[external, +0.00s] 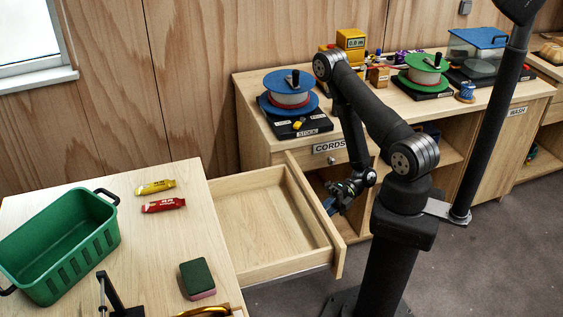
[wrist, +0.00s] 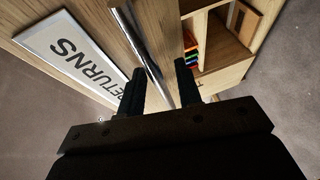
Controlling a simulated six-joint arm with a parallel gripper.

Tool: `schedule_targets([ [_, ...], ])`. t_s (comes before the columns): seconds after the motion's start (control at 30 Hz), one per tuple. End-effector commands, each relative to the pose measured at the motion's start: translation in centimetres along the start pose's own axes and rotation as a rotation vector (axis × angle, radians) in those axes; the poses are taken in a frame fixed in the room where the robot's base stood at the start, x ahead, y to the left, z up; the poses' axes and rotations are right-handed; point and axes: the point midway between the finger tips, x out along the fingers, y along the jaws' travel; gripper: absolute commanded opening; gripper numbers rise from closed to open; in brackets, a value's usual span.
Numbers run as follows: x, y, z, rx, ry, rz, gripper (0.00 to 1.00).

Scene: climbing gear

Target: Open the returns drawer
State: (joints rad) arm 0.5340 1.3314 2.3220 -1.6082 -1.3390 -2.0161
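The returns drawer (external: 268,215) is pulled well out of the left wooden table in the external view, and its inside looks empty. Its front panel (external: 313,216) faces right. In the wrist view, a white label reading RETURNS (wrist: 72,52) sits on that front, beside a metal bar handle (wrist: 141,48). My gripper (external: 337,200) is just right of the drawer front. In the wrist view its two fingers (wrist: 160,88) stand apart, with the bar running between them and a gap beside it. Contact with the bar is not clear.
The left table (external: 150,240) holds a green basket (external: 62,245), two wrapped bars (external: 160,196) and a sponge (external: 198,278). The back bench (external: 345,128) carries rope spools and boxes. Its open shelves lie behind my gripper.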

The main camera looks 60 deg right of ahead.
Motion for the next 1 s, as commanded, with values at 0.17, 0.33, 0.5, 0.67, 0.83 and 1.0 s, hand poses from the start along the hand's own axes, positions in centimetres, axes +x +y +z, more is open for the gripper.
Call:
schedule_targets([
  [0.17,-0.1,0.0,0.0,0.0,0.0,0.001,0.32],
  [0.33,-0.7,0.1,0.1,0.002,-0.003,0.003,0.32],
  [0.5,-2.2,0.1,0.1,0.001,-0.005,0.002,0.32],
  [0.67,-3.7,0.1,0.1,0.0,-0.005,0.002,0.32],
  [0.83,-5.4,0.1,0.1,-0.001,-0.006,0.001,0.32],
  [1.0,-7.3,0.0,0.1,-0.001,-0.006,0.001,0.32],
])
